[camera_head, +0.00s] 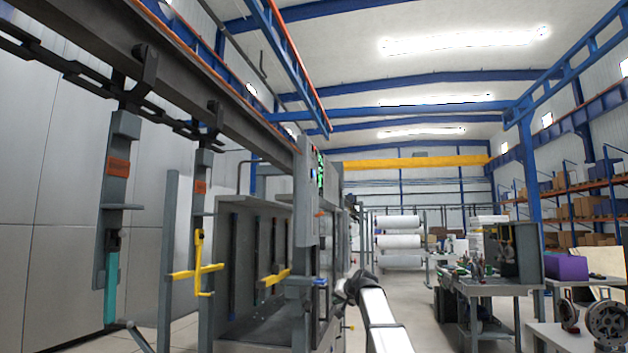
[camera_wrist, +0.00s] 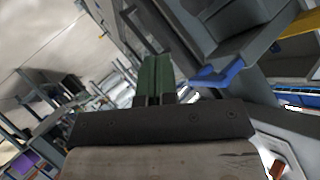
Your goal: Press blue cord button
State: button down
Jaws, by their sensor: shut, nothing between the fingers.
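My gripper (camera_head: 346,287) shows at the end of my white arm in the head view, low and right of the grey post. In the wrist view my gripper (camera_wrist: 155,62) has its dark green fingers together, with nothing between them. A small blue part (camera_head: 325,282) sits low on the post, just left of my gripper. A blue piece on a grey bracket also shows in the wrist view (camera_wrist: 222,73), right of the fingers. A gap seems to lie between them; contact is not visible. I cannot tell for certain that this blue part is the cord button.
The grey post (camera_head: 305,190) carries a small green-lit display (camera_head: 320,172). A grey booth (camera_head: 262,300) stands left of it. Hanging carriers with a yellow hook (camera_head: 199,265) and a teal piece (camera_head: 112,280) are further left. A workbench (camera_head: 490,285) stands at right; the floor between is open.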

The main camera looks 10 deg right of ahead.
aim_at(313, 173)
jog(key=s+d+r+t+y, duration=0.1)
jog(key=d+r+t, duration=0.1)
jog(key=r, duration=2.2)
jog(key=s+d+r+t+y, duration=0.1)
jog(key=r+t, duration=0.3)
jog(key=r, duration=2)
jog(key=shift+d+y, duration=0.4)
jog(key=shift+y, duration=0.3)
jog(key=shift+a+f, duration=0.1)
jog(key=w+a, duration=0.2)
jog(key=a, duration=0.6)
jog(key=shift+w, duration=0.4)
jog(key=shift+a, duration=0.15)
jog(key=shift+w+a, duration=0.15)
jog(key=shift+a, duration=0.2)
